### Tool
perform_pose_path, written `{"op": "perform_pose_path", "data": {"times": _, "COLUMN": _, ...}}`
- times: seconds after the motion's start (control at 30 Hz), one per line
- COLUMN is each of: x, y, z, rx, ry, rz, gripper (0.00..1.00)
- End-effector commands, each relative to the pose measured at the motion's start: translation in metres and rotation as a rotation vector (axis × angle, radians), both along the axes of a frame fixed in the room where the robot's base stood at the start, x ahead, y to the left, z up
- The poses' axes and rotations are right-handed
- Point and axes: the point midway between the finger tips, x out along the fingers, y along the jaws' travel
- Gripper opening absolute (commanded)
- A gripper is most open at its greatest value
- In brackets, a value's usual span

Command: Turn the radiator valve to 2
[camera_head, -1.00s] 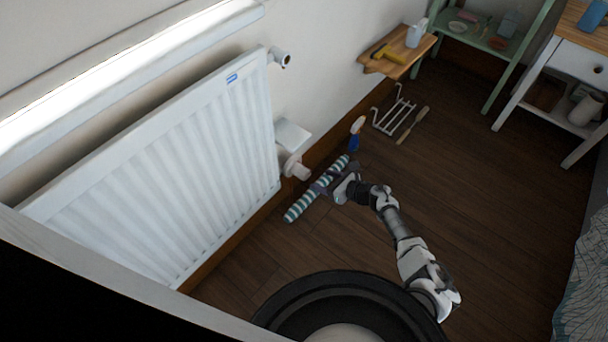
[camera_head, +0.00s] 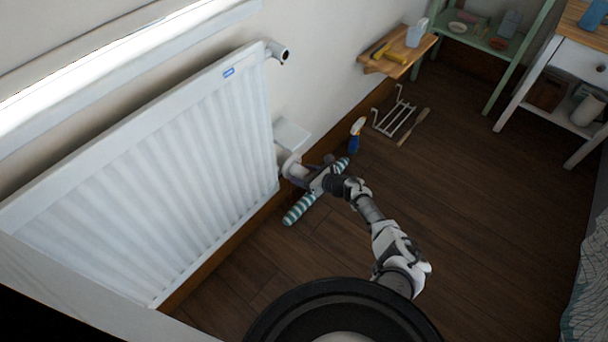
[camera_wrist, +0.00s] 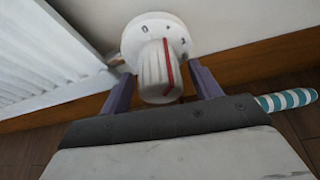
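The white radiator valve knob (camera_wrist: 156,72) is ribbed, with a red line along its right side. It projects from a round white dial plate (camera_wrist: 133,38) whose small dark marks are hard to read; the red line meets the plate near its upper middle marks. The valve (camera_head: 290,164) also shows at the radiator's lower right in the head view, partly hidden by my gripper. My gripper (camera_wrist: 162,88) is open, its two purplish fingers on either side of the knob. A small gap seems to show on each side.
The white radiator (camera_head: 150,175) is left of the valve. A teal-striped roll (camera_head: 300,208) lies on the floor under my gripper. A blue-and-white bottle (camera_head: 356,136), a wire rack (camera_head: 396,118) and a wooden shelf (camera_head: 385,66) are further back. Floor to the right is clear.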

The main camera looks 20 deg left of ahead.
Motion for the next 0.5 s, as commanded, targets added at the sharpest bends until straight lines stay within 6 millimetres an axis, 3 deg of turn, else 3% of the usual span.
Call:
{"op": "perform_pose_path", "data": {"times": 0.03, "x": 0.0, "y": -0.0001, "z": 0.0, "rx": 0.0, "ry": 0.0, "rz": 0.0, "gripper": 0.57}}
{"op": "perform_pose_path", "data": {"times": 0.33, "x": -0.0001, "y": -0.0001, "z": 0.0, "rx": 0.0, "ry": 0.0, "rz": 0.0, "gripper": 0.19}}
{"op": "perform_pose_path", "data": {"times": 0.5, "x": -0.0001, "y": -0.0002, "z": -0.0006, "rx": 0.003, "ry": 0.007, "rz": 0.001, "gripper": 0.19}}
